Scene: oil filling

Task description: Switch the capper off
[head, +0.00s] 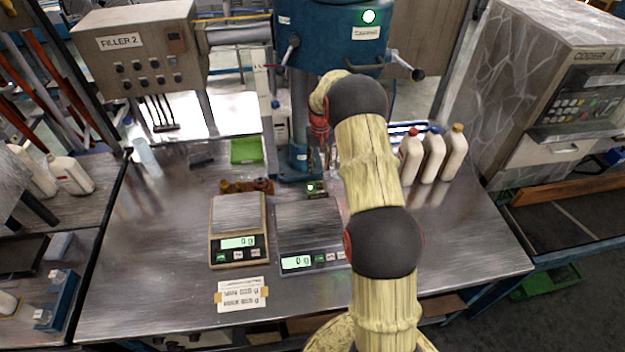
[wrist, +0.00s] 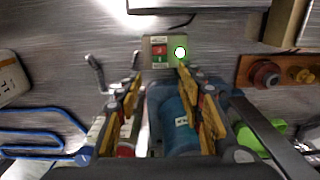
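The capper (head: 330,38) is the blue machine at the top middle of the head view, with a lit pale-green lamp on its head. Its small switch box (wrist: 160,52) shows in the wrist view with a red button, a green button and a glowing green lamp. In the head view a small box with a lit green light (head: 311,188) sits on the table at the foot of the capper column. My gripper (wrist: 158,80) is open and empty, its fingertips apart just below the switch box in the wrist picture. In the head view my arm mostly hides the gripper.
Two scales (head: 237,215) (head: 308,228) stand in front of the capper. Several capped white bottles (head: 433,158) stand to the right of my arm. A green tray (head: 246,150) and coloured caps (head: 250,186) lie to the left. The table's right front is clear.

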